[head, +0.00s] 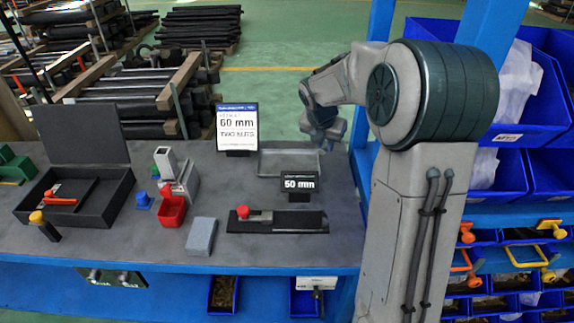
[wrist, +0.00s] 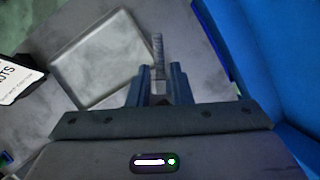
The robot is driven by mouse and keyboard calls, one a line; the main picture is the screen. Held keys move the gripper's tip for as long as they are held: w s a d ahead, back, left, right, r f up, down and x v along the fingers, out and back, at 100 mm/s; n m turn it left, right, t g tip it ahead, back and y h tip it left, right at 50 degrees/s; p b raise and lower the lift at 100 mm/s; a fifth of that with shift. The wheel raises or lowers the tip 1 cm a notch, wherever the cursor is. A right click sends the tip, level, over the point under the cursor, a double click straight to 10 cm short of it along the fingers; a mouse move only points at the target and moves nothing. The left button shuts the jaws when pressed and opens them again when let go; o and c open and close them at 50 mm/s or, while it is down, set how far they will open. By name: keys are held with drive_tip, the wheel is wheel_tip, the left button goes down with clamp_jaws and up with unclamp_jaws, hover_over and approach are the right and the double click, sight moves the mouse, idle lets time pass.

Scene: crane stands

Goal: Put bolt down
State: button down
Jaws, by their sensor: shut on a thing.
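My gripper (wrist: 160,88) is shut on a bolt (wrist: 157,48), whose threaded shank shows beyond the fingertips in the wrist view. The rest of the bolt is hidden between the fingers. In the head view my gripper (head: 325,128) is above the right end of a shallow grey metal tray (head: 278,172); the bolt cannot be made out there. In the wrist view the tray (wrist: 85,88) lies left of the bolt and looks empty. A sign reading "60 mm" and "two bolts" (head: 237,125) stands behind the tray's left end.
A "50 mm" sign (head: 299,185) stands before the tray, behind a black strip (head: 300,221) with a red-knobbed piece. A black open box (head: 110,200), red bin (head: 172,211) and grey block (head: 200,236) stand to the left. Blue bins (head: 535,110) are at right.

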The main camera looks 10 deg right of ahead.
drive_tip(key=shift+w+n, duration=0.25)
drive_tip(key=shift+n, duration=0.15)
hover_over(288, 165)
drive_tip(key=s, duration=0.1)
drive_tip(key=f, duration=0.4)
drive_tip(key=a+f, duration=0.1)
drive_tip(key=f, duration=0.2)
drive_tip(key=shift+s+p, duration=0.1)
drive_tip(key=shift+p, duration=0.25)
drive_tip(key=shift+d+f, duration=0.15)
drive_tip(key=shift+f, duration=1.75)
drive_tip(key=shift+f, duration=0.2)
drive_tip(key=c, duration=1.3)
unclamp_jaws()
drive_tip(key=shift+r, duration=0.15)
